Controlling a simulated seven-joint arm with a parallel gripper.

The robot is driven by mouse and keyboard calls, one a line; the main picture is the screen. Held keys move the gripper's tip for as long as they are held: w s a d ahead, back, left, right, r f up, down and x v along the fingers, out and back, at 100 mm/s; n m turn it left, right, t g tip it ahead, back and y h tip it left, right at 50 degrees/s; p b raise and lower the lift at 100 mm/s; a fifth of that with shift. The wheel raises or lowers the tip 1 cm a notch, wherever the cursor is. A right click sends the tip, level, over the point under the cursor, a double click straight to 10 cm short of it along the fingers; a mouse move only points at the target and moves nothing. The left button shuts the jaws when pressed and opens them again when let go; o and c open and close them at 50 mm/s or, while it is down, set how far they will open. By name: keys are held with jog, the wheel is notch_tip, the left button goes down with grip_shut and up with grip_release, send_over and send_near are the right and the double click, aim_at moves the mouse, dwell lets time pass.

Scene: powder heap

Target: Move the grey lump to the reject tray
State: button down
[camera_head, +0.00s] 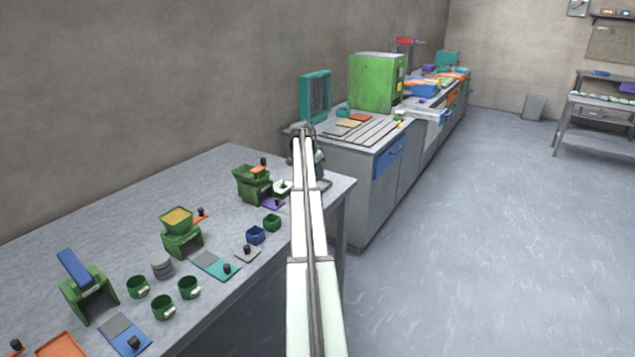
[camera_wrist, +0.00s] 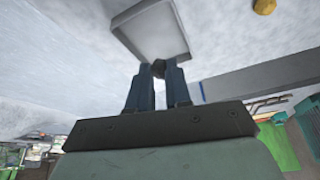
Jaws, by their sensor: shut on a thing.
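My gripper (camera_wrist: 158,72) shows in the wrist view with its two blue fingers shut on a small dark grey lump (camera_wrist: 158,68) between the tips. A shallow grey tray (camera_wrist: 150,34) with a raised rim lies just beyond the fingertips. The tray looks empty where I can see it. I cannot tell whether the lump touches it. In the head view, my arm hides most of the gripper near the table's far right end. A dark grey tray (camera_head: 324,185) shows there beside my arm. The lump is not visible in the head view.
A yellow lump (camera_wrist: 264,6) lies beyond the tray in the wrist view. Green mills (camera_head: 182,236), green cups (camera_head: 163,307), a blue box (camera_head: 256,235) and coloured plates stand on the grey table (camera_head: 90,210) left of my arm. A counter with a green box (camera_head: 376,82) stands behind.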

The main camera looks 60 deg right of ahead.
jog(key=shift+f, duration=2.05)
jog(key=shift+f, duration=0.2)
jog(key=c, duration=1.3)
grip_release()
jog(key=shift+c, duration=0.2)
jog(key=shift+r, duration=0.2)
jog(key=v, duration=1.2)
